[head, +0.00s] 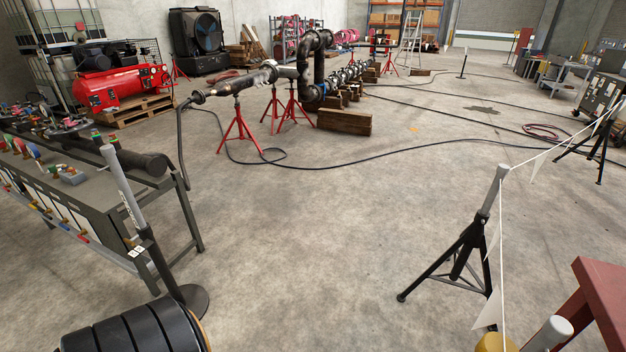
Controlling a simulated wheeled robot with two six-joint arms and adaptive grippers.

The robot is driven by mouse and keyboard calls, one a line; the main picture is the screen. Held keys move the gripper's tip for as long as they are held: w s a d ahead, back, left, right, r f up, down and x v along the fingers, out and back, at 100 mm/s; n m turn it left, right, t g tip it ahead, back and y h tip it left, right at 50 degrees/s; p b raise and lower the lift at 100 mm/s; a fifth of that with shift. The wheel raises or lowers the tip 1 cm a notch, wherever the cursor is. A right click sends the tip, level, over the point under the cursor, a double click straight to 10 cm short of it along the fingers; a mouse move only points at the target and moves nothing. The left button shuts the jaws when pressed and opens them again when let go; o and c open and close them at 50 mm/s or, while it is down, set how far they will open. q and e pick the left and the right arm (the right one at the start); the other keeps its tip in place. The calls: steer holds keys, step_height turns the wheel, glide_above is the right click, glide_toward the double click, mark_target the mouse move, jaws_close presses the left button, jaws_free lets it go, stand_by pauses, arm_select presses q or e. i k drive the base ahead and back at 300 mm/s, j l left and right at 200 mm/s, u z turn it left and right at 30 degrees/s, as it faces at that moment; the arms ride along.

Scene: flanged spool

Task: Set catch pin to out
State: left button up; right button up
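I cannot make out a catch pin in the head view. A dark pipe spool with bends and flanges (319,66) stands at the back centre. Its long left arm (240,82) rests on red tripod stands (239,128). Any small pin on the spool or stands is too small to tell at this distance. Neither of my grippers is in view.
A grey workbench (75,195) with fittings stands at left, near a grey post (125,190). A dark ribbed object (130,330) fills the bottom left. A black tripod (465,245) carries a flagged line at right. A black hose (400,148) crosses the floor.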

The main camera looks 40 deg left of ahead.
mark_target(130, 241)
steer(key=u, duration=2.85)
steer(key=i+j, duration=0.2)
steer(key=i, duration=0.35)
steer(key=i+j+u, duration=0.1)
steer(key=i, duration=0.45)
steer(key=i+j, duration=0.2)
steer(key=i, duration=0.35)
